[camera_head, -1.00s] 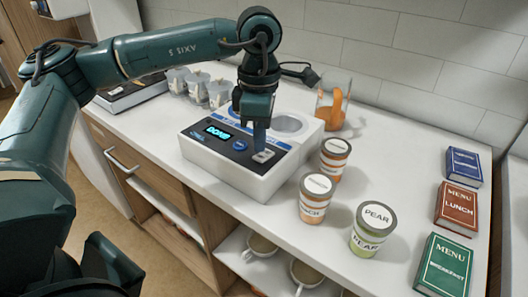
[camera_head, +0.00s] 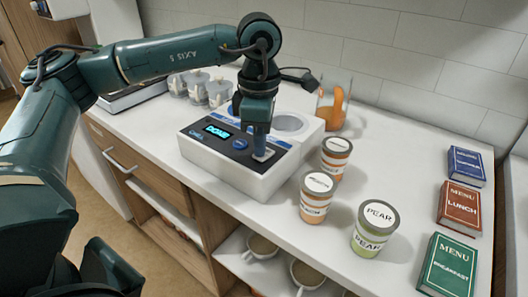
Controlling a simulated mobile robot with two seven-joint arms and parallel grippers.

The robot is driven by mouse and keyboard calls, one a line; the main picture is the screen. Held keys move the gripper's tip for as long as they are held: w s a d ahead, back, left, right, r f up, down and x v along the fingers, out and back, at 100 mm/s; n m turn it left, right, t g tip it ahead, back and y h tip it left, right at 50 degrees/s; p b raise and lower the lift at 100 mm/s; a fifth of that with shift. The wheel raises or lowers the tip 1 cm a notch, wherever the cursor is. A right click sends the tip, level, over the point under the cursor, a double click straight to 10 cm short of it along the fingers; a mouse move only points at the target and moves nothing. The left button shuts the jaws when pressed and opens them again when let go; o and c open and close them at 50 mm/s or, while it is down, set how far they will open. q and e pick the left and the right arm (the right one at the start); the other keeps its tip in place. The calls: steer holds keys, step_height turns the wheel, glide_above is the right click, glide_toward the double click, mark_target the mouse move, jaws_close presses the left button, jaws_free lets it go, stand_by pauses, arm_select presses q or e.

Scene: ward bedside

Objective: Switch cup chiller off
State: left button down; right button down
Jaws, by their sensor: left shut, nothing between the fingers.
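The cup chiller (camera_head: 222,162) is a white box with a dark blue control panel on the counter. Its display (camera_head: 217,131) is lit and seems to read "DONE". A round blue button (camera_head: 240,144) sits on the panel, and a round well (camera_head: 289,123) is at the back. My left gripper (camera_head: 261,153) is shut and points down at a small pale switch (camera_head: 264,155) on the right of the panel. The fingertips look to be touching the switch and partly hide it. My right gripper is not in view.
Several labelled tubs, one marked pear (camera_head: 373,226), stand right of the chiller. An orange-filled jug (camera_head: 333,103) is behind it. Three menu books, one green (camera_head: 447,268), lie at the right. Clear cups (camera_head: 198,90) stand at the back left. Mugs (camera_head: 260,246) sit on a lower shelf.

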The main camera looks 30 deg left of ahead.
arm_select(q)
steer(key=shift+f, duration=0.3)
steer(key=shift+r+p, duration=2.1)
steer(key=shift+r, duration=1.45)
